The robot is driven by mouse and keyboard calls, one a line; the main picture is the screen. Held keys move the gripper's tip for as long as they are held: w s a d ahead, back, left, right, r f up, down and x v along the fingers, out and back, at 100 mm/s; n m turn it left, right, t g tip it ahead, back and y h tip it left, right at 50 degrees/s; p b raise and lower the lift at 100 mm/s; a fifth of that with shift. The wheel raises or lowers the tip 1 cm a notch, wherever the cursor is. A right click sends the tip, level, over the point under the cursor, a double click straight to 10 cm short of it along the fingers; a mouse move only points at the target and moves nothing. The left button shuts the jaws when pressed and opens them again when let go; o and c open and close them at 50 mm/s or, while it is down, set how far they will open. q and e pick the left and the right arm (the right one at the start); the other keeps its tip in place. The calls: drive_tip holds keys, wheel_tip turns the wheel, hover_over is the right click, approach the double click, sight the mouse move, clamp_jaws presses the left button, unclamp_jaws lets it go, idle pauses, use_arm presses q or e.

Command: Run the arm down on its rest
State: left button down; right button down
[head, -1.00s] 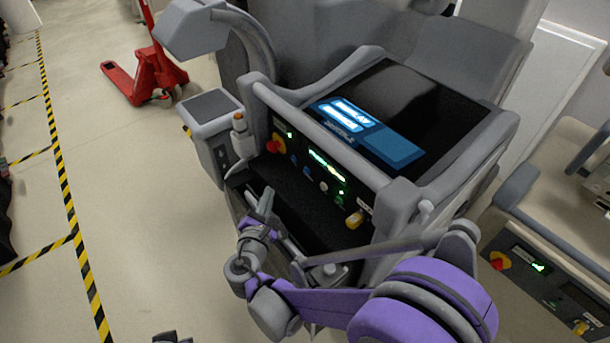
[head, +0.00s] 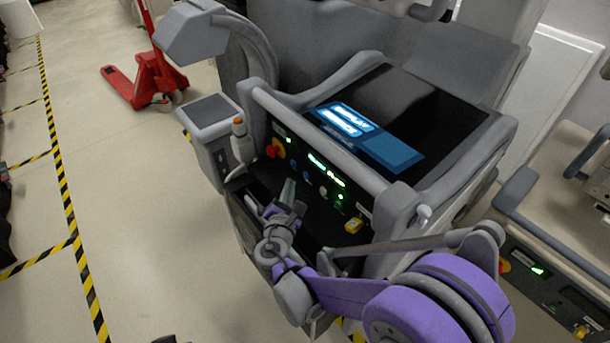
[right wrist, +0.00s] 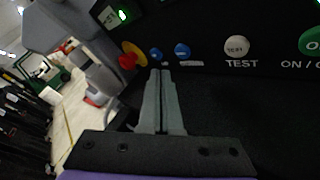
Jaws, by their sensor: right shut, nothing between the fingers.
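The cart's grey curved arm (head: 262,50) rises at the back left, its boxy head (head: 192,32) held above and apart from a stand with a dark flat top (head: 209,110), which looks like the rest. The control panel holds a red knob on yellow (head: 273,148), two blue buttons (right wrist: 155,55), a white TEST button (right wrist: 237,46) and a green ON button (right wrist: 311,40). My right gripper (head: 289,184) is shut and empty before the panel. In the right wrist view its fingertips (right wrist: 160,72) appear just below the left blue button; contact cannot be told. A dark sliver at the head view's bottom edge may be my left gripper.
A dark display (head: 390,110) tops the cart, with a grey rail (head: 320,143) along its front. A second cart (head: 560,235) stands right. A red pallet jack (head: 145,85) stands back left; floor there is clear.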

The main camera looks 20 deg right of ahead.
sight(306, 175)
drive_tip(key=shift+w+d, duration=0.35)
drive_tip(key=shift+d, duration=0.5)
drive_tip(key=shift+d, duration=0.1)
idle(1.4)
drive_tip(key=shift+w+d, duration=0.15)
drive_tip(key=shift+d, duration=0.2)
